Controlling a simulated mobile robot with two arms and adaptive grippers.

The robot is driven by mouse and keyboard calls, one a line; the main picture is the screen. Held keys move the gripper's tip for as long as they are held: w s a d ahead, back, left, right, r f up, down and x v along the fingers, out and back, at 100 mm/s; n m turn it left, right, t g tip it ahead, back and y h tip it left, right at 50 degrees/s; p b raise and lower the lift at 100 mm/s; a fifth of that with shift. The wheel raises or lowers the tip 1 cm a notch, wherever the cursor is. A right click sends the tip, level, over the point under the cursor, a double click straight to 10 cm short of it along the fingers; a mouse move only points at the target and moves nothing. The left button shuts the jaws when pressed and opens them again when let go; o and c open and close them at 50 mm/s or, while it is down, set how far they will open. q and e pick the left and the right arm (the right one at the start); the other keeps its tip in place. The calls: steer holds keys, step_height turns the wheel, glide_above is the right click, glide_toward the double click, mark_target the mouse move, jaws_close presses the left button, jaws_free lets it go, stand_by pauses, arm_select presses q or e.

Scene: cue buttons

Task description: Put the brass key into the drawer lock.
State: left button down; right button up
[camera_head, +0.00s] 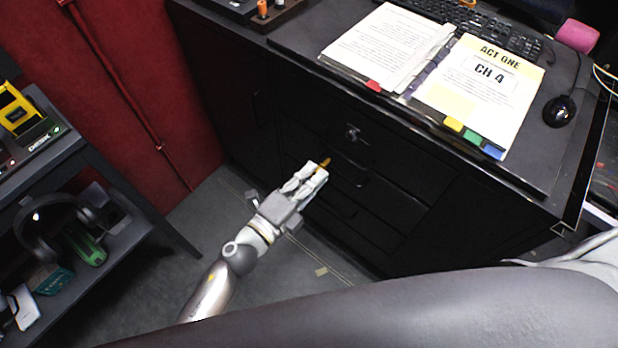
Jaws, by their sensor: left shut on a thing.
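My left gripper (311,180) is shut on the brass key (325,163), and only a small golden end of it shows past the fingertips. The drawer lock (353,132) is a small metallic fitting on the upper drawer front of the black desk (290,115). The gripper and key are below and to the left of the lock in the picture, apart from it. A drawer handle (350,172) is just right of the gripper. My right gripper is not in view.
On the desk lie an open binder (390,45) with a "CH 4" page, a keyboard (500,35) and a black mouse (559,111). The floor between is mostly clear.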

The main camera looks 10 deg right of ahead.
arm_select(q)
steer(key=x, duration=0.7)
steer(key=shift+w+d, duration=0.15)
steer(key=shift+d, duration=0.1)
steer(key=shift+b+x, duration=0.3)
steer(key=shift+x, duration=0.85)
stand_by(4.8)
steer(key=shift+m, duration=0.3)
